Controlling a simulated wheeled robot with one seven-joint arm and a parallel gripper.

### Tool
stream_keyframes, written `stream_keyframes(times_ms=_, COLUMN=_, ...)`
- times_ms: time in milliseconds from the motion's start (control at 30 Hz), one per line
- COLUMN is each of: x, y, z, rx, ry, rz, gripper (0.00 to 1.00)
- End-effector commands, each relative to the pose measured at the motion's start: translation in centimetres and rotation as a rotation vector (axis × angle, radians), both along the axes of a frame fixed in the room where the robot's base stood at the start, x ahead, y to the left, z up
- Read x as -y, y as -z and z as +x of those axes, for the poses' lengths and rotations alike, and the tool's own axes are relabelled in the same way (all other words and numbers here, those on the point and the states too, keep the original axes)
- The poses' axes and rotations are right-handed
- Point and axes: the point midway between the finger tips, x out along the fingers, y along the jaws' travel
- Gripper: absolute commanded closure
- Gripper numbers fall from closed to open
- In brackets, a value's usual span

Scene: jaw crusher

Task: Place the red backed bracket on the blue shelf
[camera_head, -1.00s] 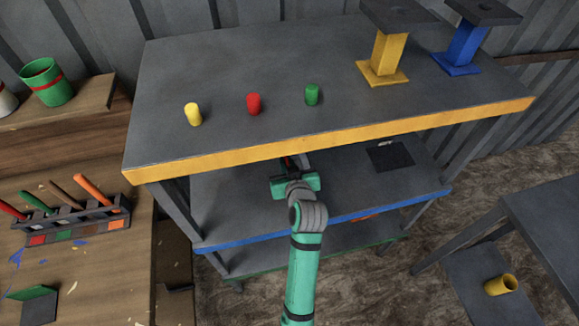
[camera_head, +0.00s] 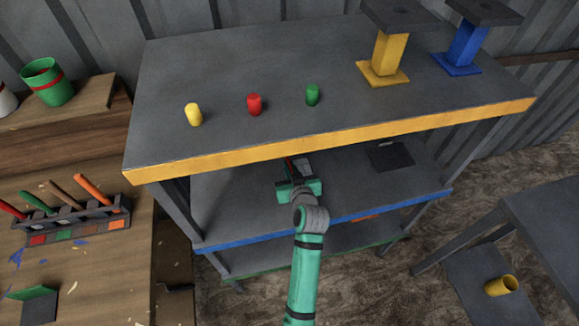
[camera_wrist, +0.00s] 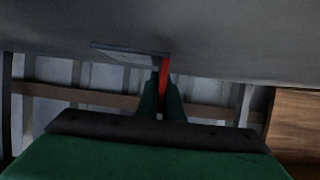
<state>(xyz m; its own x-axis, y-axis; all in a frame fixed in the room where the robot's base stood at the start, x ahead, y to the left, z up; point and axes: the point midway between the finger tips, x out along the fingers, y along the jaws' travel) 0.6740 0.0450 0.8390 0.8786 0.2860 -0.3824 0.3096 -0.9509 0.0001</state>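The red backed bracket (camera_head: 290,164) shows in the head view as a red strip with a grey plate, partly hidden by my gripper. My gripper (camera_head: 296,178) is between the yellow-edged top and the blue shelf (camera_head: 400,202). In the wrist view, the fingers (camera_wrist: 161,96) are closed around the bracket's red part (camera_wrist: 165,68), and its grey plate sticks out to the left. I cannot tell whether the bracket touches the shelf.
A dark bracket-like piece (camera_head: 391,157) lies on the right of the blue shelf. The yellow-edged top (camera_head: 250,55) hangs over the shelf. Yellow, red and green cylinders stand on the top, with yellow and blue stands at the right. The shelf's left part looks clear.

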Motion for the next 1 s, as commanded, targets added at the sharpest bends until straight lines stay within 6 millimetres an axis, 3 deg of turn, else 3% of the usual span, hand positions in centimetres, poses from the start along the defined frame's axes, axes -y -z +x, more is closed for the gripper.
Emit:
stream_keyframes(times_ms=33, x=0.0, y=0.0, z=0.0, rx=0.0, ry=0.0, rz=0.0, gripper=0.84)
stream_keyframes(times_ms=100, x=0.0, y=0.0, z=0.0, rx=0.0, ry=0.0, rz=0.0, gripper=0.75)
stream_keyframes(times_ms=467, x=0.1, y=-0.4, z=-0.2, rx=0.001, ry=0.001, rz=-0.001, gripper=0.75)
stream_keyframes(times_ms=1000, x=2.8, y=-3.9, z=-8.5, rx=0.0, ry=0.002, rz=-0.001, gripper=0.75)
